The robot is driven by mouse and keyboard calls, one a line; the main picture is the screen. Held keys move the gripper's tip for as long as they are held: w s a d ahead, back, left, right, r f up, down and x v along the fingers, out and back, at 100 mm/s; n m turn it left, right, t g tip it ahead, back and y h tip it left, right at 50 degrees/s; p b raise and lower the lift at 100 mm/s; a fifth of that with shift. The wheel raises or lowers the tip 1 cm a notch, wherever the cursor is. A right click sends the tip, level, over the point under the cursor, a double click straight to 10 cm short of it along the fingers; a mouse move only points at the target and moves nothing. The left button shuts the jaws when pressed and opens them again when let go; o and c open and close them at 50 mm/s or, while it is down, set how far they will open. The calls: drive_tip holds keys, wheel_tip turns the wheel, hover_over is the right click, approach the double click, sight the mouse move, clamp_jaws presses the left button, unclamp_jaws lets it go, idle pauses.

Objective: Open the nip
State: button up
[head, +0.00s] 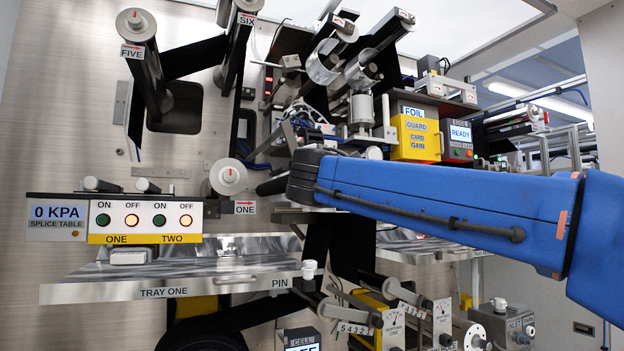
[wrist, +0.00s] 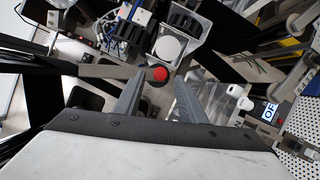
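My gripper (wrist: 160,85) shows in the wrist view with its two grey fingers apart and nothing held between them. A grey bar with a red round end (wrist: 160,74) reaches in from the left. Its red end appears in the gap near the fingertips; I cannot tell its depth or whether it touches a finger. No label in view names the nip, so I cannot tell whether this bar is its lever. In the head view my blue arm reaches in from the right, and its dark end hides the gripper and what lies behind it.
Roller ONE (head: 228,177) is left of my arm's end. A white round part (wrist: 168,48) lies beyond the red end.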

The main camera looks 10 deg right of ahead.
drive_tip(key=s+a+f, duration=0.1)
drive_tip(key=s, duration=1)
drive_tip(key=shift+s+f, duration=0.15)
drive_tip(key=shift+s, duration=0.05)
drive_tip(key=s+d+f+m+g+h, duration=0.1)
drive_tip(key=s+d+f+m+g, duration=0.2)
drive_tip(key=d+f, duration=0.5)
drive_tip(key=s+d+f+m+g, duration=0.25)
drive_tip(key=d+f, duration=0.25)
drive_tip(key=f, duration=0.7)
drive_tip(key=s+d+f+m+g+h, duration=0.1)
drive_tip(key=s+d+f+m+g, duration=0.2)
drive_tip(key=d+f, duration=0.5)
drive_tip(key=s+f+m+g+y, duration=0.2)
drive_tip(key=s+f+m, duration=0.3)
drive_tip(key=s+f, duration=0.4)
drive_tip(key=s+f+m+g+y, duration=0.2)
drive_tip(key=s+f+m, duration=0.4)
drive_tip(key=f, duration=1.4)
drive_tip(key=s+g, duration=0.1)
drive_tip(key=s, duration=0.2)
drive_tip(key=shift+g, duration=0.35)
drive_tip(key=shift+m, duration=0.25)
